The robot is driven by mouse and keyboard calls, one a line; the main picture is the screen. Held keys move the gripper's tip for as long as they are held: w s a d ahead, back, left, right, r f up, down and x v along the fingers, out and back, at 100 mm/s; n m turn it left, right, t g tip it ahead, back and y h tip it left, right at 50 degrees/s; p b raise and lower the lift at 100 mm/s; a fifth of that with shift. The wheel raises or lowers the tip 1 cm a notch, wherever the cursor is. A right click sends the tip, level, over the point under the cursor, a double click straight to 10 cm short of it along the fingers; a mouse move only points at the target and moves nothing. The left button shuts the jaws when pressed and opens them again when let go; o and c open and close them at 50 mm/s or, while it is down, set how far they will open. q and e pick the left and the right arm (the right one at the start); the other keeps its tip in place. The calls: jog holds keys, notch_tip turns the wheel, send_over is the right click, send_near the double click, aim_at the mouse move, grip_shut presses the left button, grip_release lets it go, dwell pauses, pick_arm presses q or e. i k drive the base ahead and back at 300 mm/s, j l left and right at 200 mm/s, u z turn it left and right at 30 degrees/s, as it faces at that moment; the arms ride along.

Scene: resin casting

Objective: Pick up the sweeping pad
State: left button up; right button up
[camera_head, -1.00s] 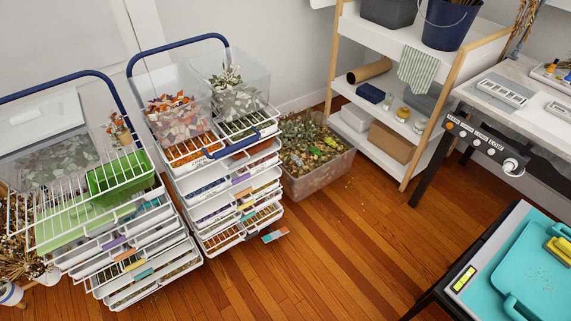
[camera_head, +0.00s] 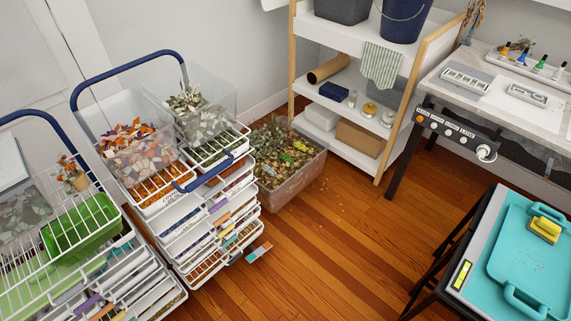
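A yellow block-like pad (camera_head: 545,228) with a grey lower layer, which looks like the sweeping pad, lies on a teal tray (camera_head: 505,262) at the right. Its upper part is narrower than its base. The tray has raised handles and sits on a grey-topped stand (camera_head: 478,238) with dark legs. Specks of debris lie on the tray below the pad. Neither of my grippers shows in the head view.
Two white wire drawer carts (camera_head: 222,215) with blue handles stand at the left. A clear bin of scraps (camera_head: 290,185) is on the floor beside them. A shelf (camera_head: 340,75) and a workbench (camera_head: 440,85) stand behind.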

aim_at(542, 227)
jog(key=z, duration=2)
jog(key=i+j+z, duration=0.1)
jog(key=j, duration=0.2)
jog(key=i+j, duration=0.25)
jog(key=i+j+z, duration=0.15)
jog(key=j, duration=0.2)
jog(key=i+j+z, duration=0.1)
jog(key=j, duration=0.25)
jog(key=i+j+z, duration=0.1)
jog(key=j, duration=0.2)
jog(key=i+j, duration=0.2)
jog(key=j, duration=0.15)
jog(key=z, duration=0.05)
